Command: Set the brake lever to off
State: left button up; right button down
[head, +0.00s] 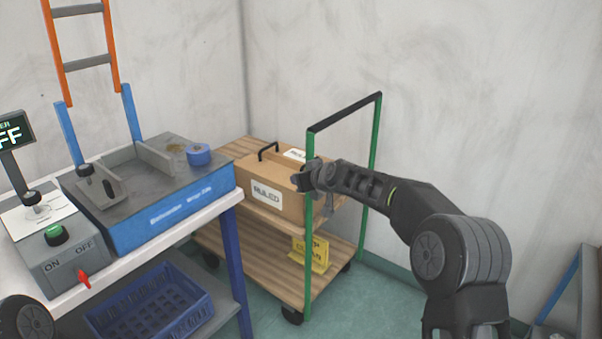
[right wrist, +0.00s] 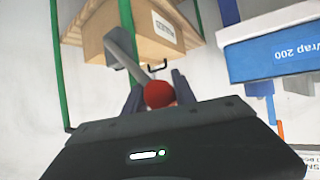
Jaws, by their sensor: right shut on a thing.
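In the right wrist view a grey lever bar (right wrist: 124,58) ends in a red ball knob (right wrist: 159,95). My right gripper (right wrist: 157,88) is shut on this knob, one dark finger on each side. In the head view my right gripper (head: 306,179) is at the green post of the wooden cart (head: 270,282), in front of the cardboard box. There the gripper and post hide the knob and most of the lever. No brake marking is readable. My left gripper is out of view.
The cart carries a cardboard box (head: 274,205) and a yellow sign (head: 310,254), and has a green and black handle frame (head: 345,112). A workbench (head: 190,222) at left holds a machine (head: 170,214), an ON/OFF box (head: 68,264) with a red switch, and a blue crate (head: 150,308) below.

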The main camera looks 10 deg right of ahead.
jog(key=shift+w+d+r+m+g+y+p, duration=0.15)
jog(key=shift+w+d+r+m+g+p, duration=0.15)
jog(key=shift+d, duration=0.2)
jog(key=shift+w+d+r+m+g+y+p, duration=0.1)
jog(key=shift+w+d+r+g+y+p, duration=0.1)
jog(key=shift+w+d+r+p, duration=0.2)
jog(key=shift+d, duration=0.15)
jog(key=c, duration=1)
grip_release()
jog(key=shift+f, duration=0.1)
jog(key=b+v, duration=0.1)
jog(key=v, duration=0.6)
jog(key=shift+s+r, duration=0.2)
jog(key=shift+s, duration=0.1)
